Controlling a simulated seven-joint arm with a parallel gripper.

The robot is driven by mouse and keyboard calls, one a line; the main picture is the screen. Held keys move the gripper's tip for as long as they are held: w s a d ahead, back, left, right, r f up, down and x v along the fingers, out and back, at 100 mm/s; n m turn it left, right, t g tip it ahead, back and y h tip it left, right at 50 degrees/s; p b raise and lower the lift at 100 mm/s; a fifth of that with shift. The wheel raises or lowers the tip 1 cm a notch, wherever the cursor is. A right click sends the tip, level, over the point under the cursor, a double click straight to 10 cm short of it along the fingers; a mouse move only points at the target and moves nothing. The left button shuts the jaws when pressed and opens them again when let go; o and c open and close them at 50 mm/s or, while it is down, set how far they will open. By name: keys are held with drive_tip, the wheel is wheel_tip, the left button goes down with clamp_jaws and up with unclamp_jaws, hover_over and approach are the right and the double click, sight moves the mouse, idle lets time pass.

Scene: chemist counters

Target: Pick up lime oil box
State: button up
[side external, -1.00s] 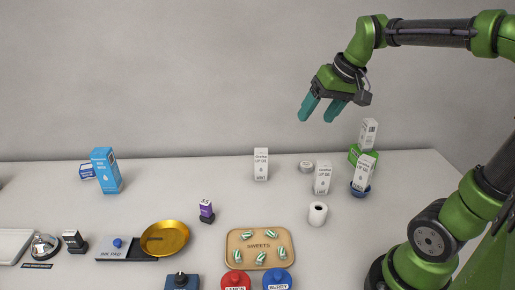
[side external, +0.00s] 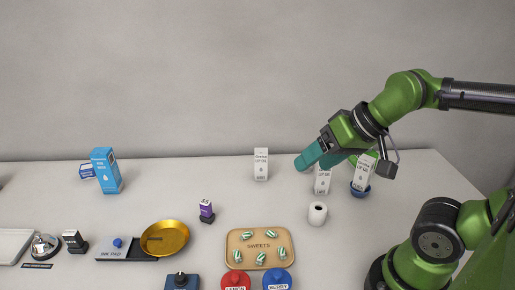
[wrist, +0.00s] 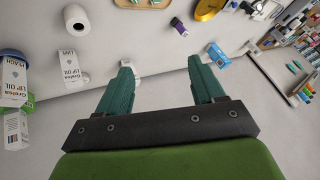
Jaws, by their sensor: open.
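The lime lip oil box (wrist: 70,66) is white with "LIME" readable on its label in the wrist view, left of my gripper's fingers (wrist: 160,68). In the side external view this box (side external: 322,184) stands upright, its top partly hidden by my gripper (side external: 318,160). My gripper is open with teal fingers and holds nothing. It is close to the box in the picture, but I cannot tell whether they touch; in the wrist view the box is outside the jaws.
A peach lip oil box (wrist: 14,82) stands in a blue dish, right of the lime box in the side external view. A mint lip oil box (side external: 261,165) stands to the left. A white roll (side external: 317,213) is in front. Counter between mint box and sweets tray (side external: 233,241) is clear.

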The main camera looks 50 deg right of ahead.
drive_tip(key=shift+o, duration=0.6)
drive_tip(key=m+g+h, duration=0.2)
drive_tip(key=m+g, duration=0.4)
drive_tip(key=g, duration=0.1)
hover_over(322, 178)
drive_tip(key=w+d, duration=0.1)
drive_tip(key=d, duration=0.1)
drive_tip(key=f, duration=1.4)
drive_tip(key=shift+w+a+f, duration=0.1)
drive_tip(key=shift+a+f, duration=0.05)
drive_tip(key=shift+a, duration=0.1)
drive_tip(key=shift+s+d+f, duration=0.1)
drive_tip(key=shift+s+f, duration=0.05)
drive_tip(key=shift+f, duration=1.25)
drive_tip(key=shift+s+f, duration=0.1)
drive_tip(key=shift+f, duration=1.25)
